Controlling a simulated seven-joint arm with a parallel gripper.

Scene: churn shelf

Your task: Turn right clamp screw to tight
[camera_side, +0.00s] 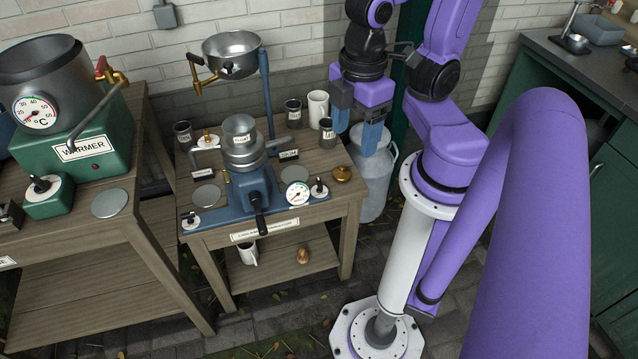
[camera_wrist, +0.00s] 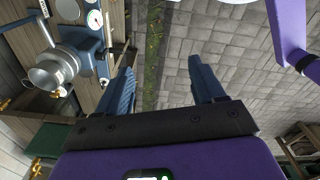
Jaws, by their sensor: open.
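A blue cream separator (camera_side: 252,188) with stacked metal bowls stands on a wooden table. To the right of its bowls is a small grey bar with a dark label plate (camera_side: 289,155); a similar bar (camera_side: 204,146) is on the left. The right one looks like the right clamp screw, but its lettering and setting are too small to read. My gripper (camera_side: 357,124) is open and empty, in the air to the right of the table, above a milk can. In the wrist view my gripper (camera_wrist: 164,88) has its blue fingers apart over paving, with the separator (camera_wrist: 82,48) at upper left.
A metal basin (camera_side: 231,55) on a blue post rises behind the separator. Dark cups (camera_side: 293,114) and a white mug (camera_side: 318,108) stand at the table's back right. A round gauge (camera_side: 298,193) and a switch (camera_side: 319,188) are at the front right. The milk can (camera_side: 372,183) stands beside the table.

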